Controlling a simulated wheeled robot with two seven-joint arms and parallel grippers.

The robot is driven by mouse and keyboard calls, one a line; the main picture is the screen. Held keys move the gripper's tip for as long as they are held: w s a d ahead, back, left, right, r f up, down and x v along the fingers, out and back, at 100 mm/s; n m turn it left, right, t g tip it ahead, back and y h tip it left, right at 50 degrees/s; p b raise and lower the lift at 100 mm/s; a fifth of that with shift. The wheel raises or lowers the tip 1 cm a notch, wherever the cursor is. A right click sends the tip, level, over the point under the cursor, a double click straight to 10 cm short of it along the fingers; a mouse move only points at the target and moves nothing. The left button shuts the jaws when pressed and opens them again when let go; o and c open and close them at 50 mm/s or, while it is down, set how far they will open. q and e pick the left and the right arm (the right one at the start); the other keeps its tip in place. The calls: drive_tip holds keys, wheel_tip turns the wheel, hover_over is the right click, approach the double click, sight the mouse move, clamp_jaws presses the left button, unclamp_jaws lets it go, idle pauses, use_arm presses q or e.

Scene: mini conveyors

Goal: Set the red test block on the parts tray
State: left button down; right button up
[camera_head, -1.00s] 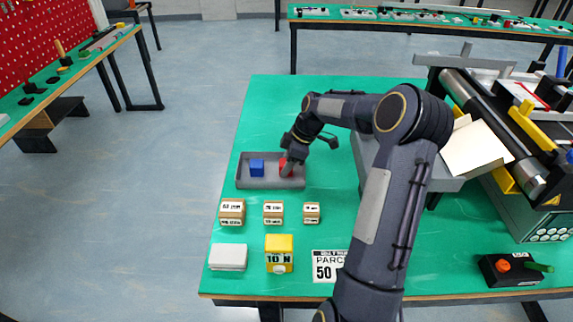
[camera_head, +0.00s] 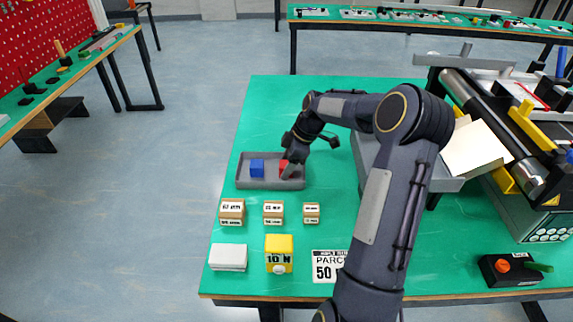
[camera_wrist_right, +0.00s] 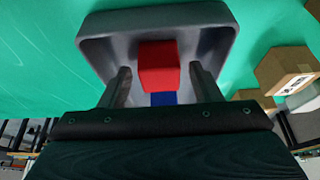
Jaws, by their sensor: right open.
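The red test block (camera_wrist_right: 158,68) is in the grey parts tray (camera_wrist_right: 105,44), between the two spread fingers of my right gripper (camera_wrist_right: 160,85). The fingers stand apart from the block on both sides in the right wrist view. In the head view the red block (camera_head: 284,165) is partly hidden by my right gripper (camera_head: 290,170), which is over the right part of the tray (camera_head: 262,184). A blue block (camera_head: 257,168) sits in the left part of the tray and shows behind the red one in the wrist view (camera_wrist_right: 163,99). My left gripper is not in view.
Several small labelled boxes (camera_head: 232,210) stand in front of the tray. A white block (camera_head: 228,257), a yellow block (camera_head: 279,252) and a label card (camera_head: 328,265) are nearer the front edge. A conveyor (camera_head: 500,130) stands at the right. The green table behind the tray is clear.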

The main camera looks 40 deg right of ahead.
drive_tip(key=v, duration=1.1)
drive_tip(key=shift+r, duration=0.2)
